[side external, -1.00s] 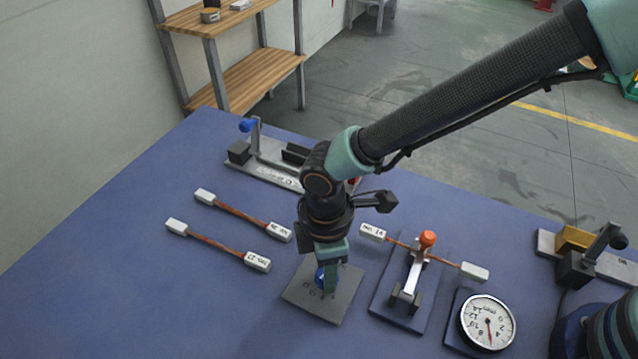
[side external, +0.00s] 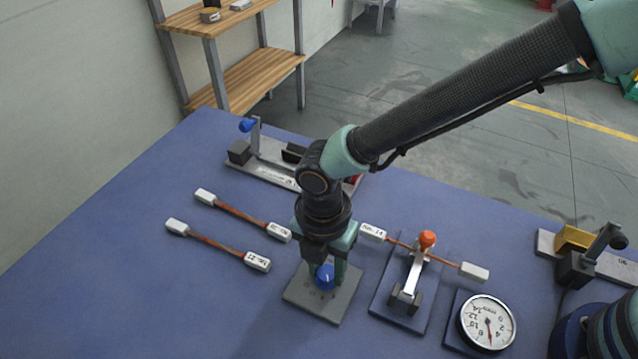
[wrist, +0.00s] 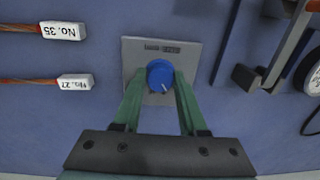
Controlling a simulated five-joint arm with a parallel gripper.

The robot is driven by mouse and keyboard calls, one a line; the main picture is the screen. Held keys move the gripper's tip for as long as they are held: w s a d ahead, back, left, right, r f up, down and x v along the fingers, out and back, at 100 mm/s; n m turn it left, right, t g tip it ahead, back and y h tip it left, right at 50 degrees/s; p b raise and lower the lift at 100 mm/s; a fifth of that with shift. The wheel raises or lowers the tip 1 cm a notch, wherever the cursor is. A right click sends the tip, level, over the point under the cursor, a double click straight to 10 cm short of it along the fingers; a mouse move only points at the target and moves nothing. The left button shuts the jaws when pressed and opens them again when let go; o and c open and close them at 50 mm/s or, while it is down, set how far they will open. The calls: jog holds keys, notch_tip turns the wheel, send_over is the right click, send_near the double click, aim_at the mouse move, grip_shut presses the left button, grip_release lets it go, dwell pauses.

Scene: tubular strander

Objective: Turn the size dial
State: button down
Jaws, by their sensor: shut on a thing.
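The size dial is a blue knob (side external: 325,277) with a white pointer line, on a grey square plate (side external: 318,305) on the blue table. My gripper (side external: 326,272) points down over the plate. Its two green fingers (wrist: 160,83) are shut on the knob, one on each side. Dark marks show on the plate, too small to read.
Right of the plate stands a clamp with an orange knob (side external: 428,239) holding a strand sample, then a round gauge (side external: 487,322). Two tagged strand samples (side external: 240,213) (side external: 215,245) lie to the left. A fixture with a blue knob (side external: 247,125) stands behind. The table's left front is clear.

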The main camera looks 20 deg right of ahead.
aim_at(323, 270)
jog(key=shift+n, duration=1.1)
jog(key=shift+a, duration=0.1)
jog(key=shift+c, duration=2.3)
grip_release()
notch_tip(323, 270, up, 12)
jog(key=shift+a, duration=0.15)
jog(key=shift+w+r, duration=0.1)
jog(key=shift+w, duration=0.05)
